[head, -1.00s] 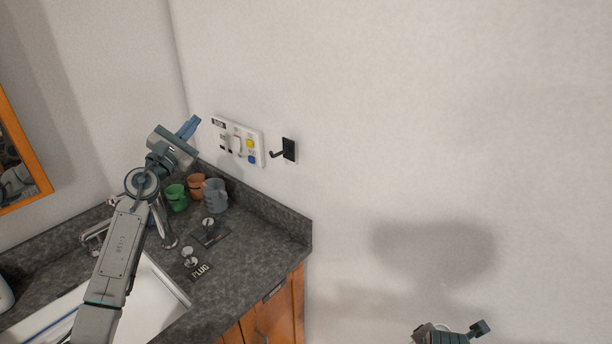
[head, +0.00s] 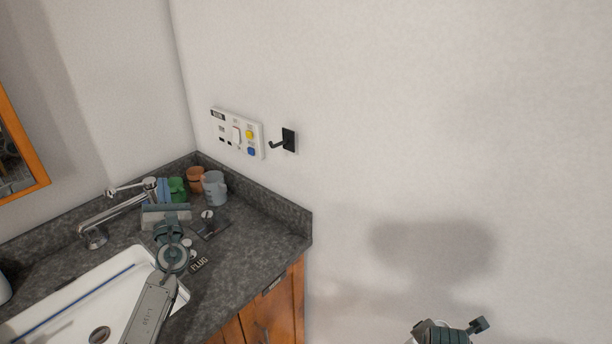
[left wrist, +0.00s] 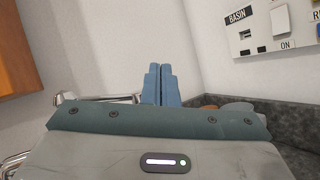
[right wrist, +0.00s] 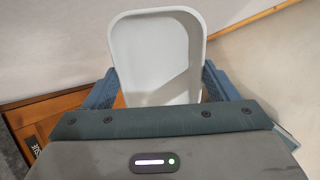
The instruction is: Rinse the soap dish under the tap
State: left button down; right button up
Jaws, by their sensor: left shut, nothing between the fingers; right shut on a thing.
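The soap dish (right wrist: 155,55), a pale shallow tray with rounded corners, shows in the right wrist view. My right gripper (right wrist: 158,85) is shut on it, one blue finger at each side. The dish is not visible in the head view. The chrome tap (head: 118,208) stands behind the white basin (head: 75,295), its lever near my left gripper (head: 163,190). The left gripper's blue fingers are together and empty in the left wrist view (left wrist: 161,82). In the head view it is beside the tap's right end; I cannot tell if they touch. No water is visible.
Green, orange and grey mugs (head: 214,188) stand in the counter's back corner. A panel (head: 237,133) with switches and a black hook (head: 287,139) are on the wall.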

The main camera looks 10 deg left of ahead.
aim_at(127, 203)
pick_arm(q)
jog(key=s+a+f+n+g+y, duration=0.2)
jog(key=s+f+n+g+y, duration=0.45)
jog(key=s, duration=0.25)
pick_arm(e)
jog(key=shift+f+b, duration=0.3)
jog(key=shift+f, duration=0.15)
jog(key=shift+r, duration=0.1)
pick_arm(q)
jog(key=shift+m+t+y, duration=0.25)
jog(key=x, duration=0.6)
jog(key=p+x, duration=0.1)
jog(key=x, duration=0.3)
jog(key=shift+a+f, duration=0.25)
jog(key=shift+f, duration=0.1)
pick_arm(e)
jog(key=shift+r, duration=0.45)
pick_arm(q)
jog(key=shift+s, duration=0.1)
pick_arm(e)
jog(key=shift+r+p, duration=0.4)
jog(key=shift+p, duration=0.05)
pick_arm(q)
jog(key=shift+d+r, duration=0.15)
jog(key=shift+r, duration=0.65)
jog(key=shift+f, duration=0.1)
pick_arm(e)
jog(key=shift+f, duration=0.1)
